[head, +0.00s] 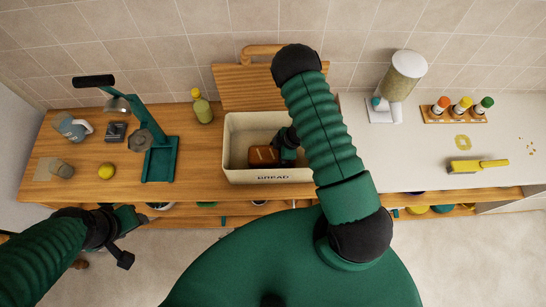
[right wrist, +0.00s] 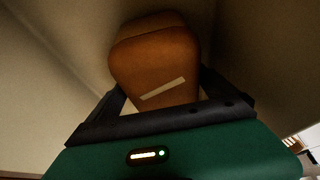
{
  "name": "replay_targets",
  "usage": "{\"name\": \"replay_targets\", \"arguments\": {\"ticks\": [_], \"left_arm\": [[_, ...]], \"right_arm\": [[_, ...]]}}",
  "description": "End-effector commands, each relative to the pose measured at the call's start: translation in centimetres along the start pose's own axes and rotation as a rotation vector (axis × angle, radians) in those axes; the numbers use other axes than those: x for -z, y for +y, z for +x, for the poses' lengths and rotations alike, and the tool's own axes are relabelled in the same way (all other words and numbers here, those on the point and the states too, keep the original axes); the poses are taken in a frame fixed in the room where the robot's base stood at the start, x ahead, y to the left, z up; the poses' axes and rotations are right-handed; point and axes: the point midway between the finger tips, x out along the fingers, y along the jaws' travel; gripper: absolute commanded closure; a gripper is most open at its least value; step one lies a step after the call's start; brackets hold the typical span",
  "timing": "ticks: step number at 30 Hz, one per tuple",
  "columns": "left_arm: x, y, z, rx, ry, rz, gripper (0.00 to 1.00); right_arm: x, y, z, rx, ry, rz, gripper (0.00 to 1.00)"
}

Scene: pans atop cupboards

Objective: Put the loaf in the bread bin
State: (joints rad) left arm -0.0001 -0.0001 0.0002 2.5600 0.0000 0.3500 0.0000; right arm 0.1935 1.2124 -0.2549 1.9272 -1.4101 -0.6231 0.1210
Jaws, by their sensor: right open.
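The cream bread bin (head: 240,176), with BREAD on its front, stands on the wooden counter with its top open. The brown loaf (head: 263,155) lies inside it, towards the front wall. My right gripper (head: 279,154) reaches down into the bin at the loaf's right. In the right wrist view the loaf (right wrist: 155,60), with a pale strip on it, sits between the open fingers, and the bin's walls rise around it. Whether a finger touches the loaf I cannot tell. My left gripper (head: 132,217) is in front of the counter's edge at the left, away from the bin; its jaw opening is unclear.
A wooden lid (head: 240,88) stands raised behind the bin. A green press-like stand (head: 160,160), a yellow-capped bottle (head: 202,108) and a lemon (head: 107,171) are to the left.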

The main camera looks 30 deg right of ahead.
Motion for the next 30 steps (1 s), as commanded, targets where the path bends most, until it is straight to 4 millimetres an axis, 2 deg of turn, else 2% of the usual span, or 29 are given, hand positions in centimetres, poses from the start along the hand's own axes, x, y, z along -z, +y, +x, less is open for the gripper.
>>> {"name": "replay_targets", "arguments": {"ticks": [9,15,17,19,21,23,26,27,30], "left_arm": [[-0.1,0.0,0.4,0.000,0.000,0.000,0.51],[-0.1,0.0,0.3,0.000,0.000,-0.001,0.51],[-0.1,0.0,0.3,0.000,0.000,-0.001,0.51],[-0.1,0.0,0.3,0.000,0.000,0.000,0.51],[-0.1,0.0,0.3,0.000,0.000,0.000,0.51],[-0.1,0.0,0.3,0.000,0.000,0.000,0.51],[-0.1,0.0,0.3,0.000,0.000,0.000,0.51],[-0.1,0.0,0.3,0.000,0.000,0.000,0.51],[-0.1,0.0,0.3,0.000,0.000,0.000,0.51]], "right_arm": [[0.2,0.0,-8.1,-0.005,0.000,0.000,0.04],[0.3,0.3,-10.5,-0.013,0.000,0.004,0.04],[1.1,1.3,-11.2,-0.061,-0.003,0.023,0.04],[3.1,3.5,-12.8,-0.172,-0.012,0.079,0.04],[5.4,5.7,-15.5,-0.315,-0.031,0.187,0.04],[7.0,6.2,-18.1,-0.412,-0.051,0.309,0.04],[9.1,3.6,-21.8,-0.486,-0.087,0.542,0.04],[9.8,1.6,-22.9,-0.482,-0.100,0.636,0.04],[11.3,-4.0,-24.4,-0.419,-0.127,0.821,0.04]]}}
